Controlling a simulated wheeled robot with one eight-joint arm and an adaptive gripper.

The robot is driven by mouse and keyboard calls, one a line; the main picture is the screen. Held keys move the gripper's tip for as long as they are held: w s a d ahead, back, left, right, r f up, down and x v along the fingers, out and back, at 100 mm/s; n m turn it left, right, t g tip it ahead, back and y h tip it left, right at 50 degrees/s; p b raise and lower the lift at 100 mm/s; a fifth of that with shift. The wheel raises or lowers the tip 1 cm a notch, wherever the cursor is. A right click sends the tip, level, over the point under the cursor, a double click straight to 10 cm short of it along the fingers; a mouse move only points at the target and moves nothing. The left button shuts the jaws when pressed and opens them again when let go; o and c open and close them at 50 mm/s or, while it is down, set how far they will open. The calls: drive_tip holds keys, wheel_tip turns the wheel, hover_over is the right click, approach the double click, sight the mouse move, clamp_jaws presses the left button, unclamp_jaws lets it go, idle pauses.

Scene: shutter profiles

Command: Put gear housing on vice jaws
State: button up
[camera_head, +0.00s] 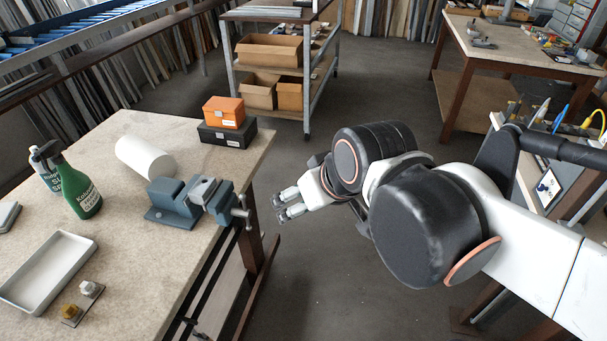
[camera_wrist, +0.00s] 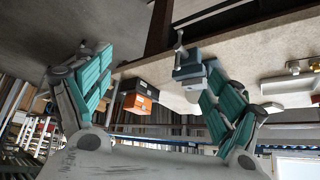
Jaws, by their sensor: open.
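The blue-grey vice (camera_head: 172,203) stands at the table's right edge, its screw handle sticking out past the edge. A light grey piece (camera_head: 203,188) shows at its jaws; I cannot tell whether it is part of the vice. The vice also shows in the wrist view (camera_wrist: 190,72), beyond my fingers. No part is clearly the gear housing; a brass-coloured piece (camera_head: 70,311) and a pale metal piece (camera_head: 88,288) sit on a small dark plate at the near table edge. My gripper (camera_head: 284,204) is open and empty, in the air right of the vice, apart from it.
A white tray (camera_head: 20,297), green spray bottle (camera_head: 82,192), white cylinder (camera_head: 143,158) and orange box (camera_head: 223,112) on a black case (camera_head: 228,135) stand on the table (camera_head: 150,262). A shelf cart with cardboard boxes (camera_head: 268,51) stands behind.

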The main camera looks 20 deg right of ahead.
drive_tip(key=shift+s+d+f+m+h, duration=0.15)
drive_tip(key=shift+s+d+m+h, duration=0.15)
drive_tip(key=shift+s, duration=0.35)
drive_tip(key=shift+s+d+f+m+h, duration=0.1)
drive_tip(key=shift+s+d+m, duration=0.1)
drive_tip(key=shift+s+d, duration=0.3)
